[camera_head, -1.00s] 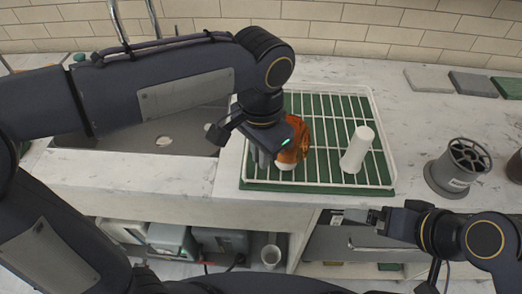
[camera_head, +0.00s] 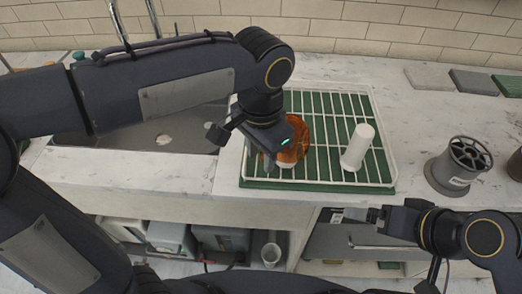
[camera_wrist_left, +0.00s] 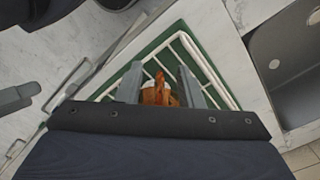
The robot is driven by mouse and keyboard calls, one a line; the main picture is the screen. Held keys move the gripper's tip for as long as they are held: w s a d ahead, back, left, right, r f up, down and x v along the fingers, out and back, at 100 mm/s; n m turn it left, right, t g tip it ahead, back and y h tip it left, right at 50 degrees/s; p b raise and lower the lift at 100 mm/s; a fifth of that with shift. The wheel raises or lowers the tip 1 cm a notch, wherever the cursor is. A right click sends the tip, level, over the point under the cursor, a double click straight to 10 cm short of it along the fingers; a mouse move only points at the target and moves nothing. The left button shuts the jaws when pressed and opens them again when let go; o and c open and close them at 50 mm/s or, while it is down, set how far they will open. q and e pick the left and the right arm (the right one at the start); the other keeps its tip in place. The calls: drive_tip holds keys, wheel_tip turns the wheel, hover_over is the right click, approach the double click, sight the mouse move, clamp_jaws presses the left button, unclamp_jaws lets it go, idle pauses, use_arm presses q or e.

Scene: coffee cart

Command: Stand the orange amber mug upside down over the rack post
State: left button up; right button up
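The orange amber mug (camera_head: 294,145) is at the left half of the white wire rack (camera_head: 375,103). A white piece shows just below the mug, likely a post, but its join with the mug is partly hidden. A second white rack post (camera_head: 358,147) stands bare to the right. My left gripper (camera_head: 268,158) is low beside the mug, on its left. In the left wrist view its fingers (camera_wrist_left: 160,85) are wide apart, with the mug (camera_wrist_left: 157,92) between their tips. My right gripper (camera_head: 368,214) is low at the counter's front edge, away from the mug; its fingertips are unclear.
The rack stands on a green mat (camera_head: 320,187). A grey cylinder (camera_head: 458,165) stands right of it. Flat coasters (camera_head: 475,83) lie at the back right. A sink (camera_head: 150,135) is to the left, partly behind my left arm. The counter between rack and cylinder is free.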

use_arm(q)
drive_tip(key=shift+r, duration=0.1)
wheel_tip(320, 180, up, 8)
drive_tip(key=shift+f+p, duration=0.2)
drive_tip(key=shift+p, duration=0.35)
drive_tip(key=s+a+f+n+t+h, duration=0.1)
drive_tip(key=s+a+f+n+h, duration=0.1)
drive_tip(key=a, duration=0.5)
drive_tip(key=s+a+f+n+t+h, duration=0.1)
drive_tip(key=s+a+f+n, duration=0.15)
drive_tip(key=a, duration=0.35)
drive_tip(key=s+a+f+n+t, duration=0.3)
drive_tip(key=s+a+f+n, duration=0.2)
drive_tip(key=s+f+n, duration=0.1)
drive_tip(key=shift+f+t+h+p, duration=0.25)
drive_tip(key=shift+t+h+p, duration=0.05)
drive_tip(key=shift+h+p, duration=0.1)
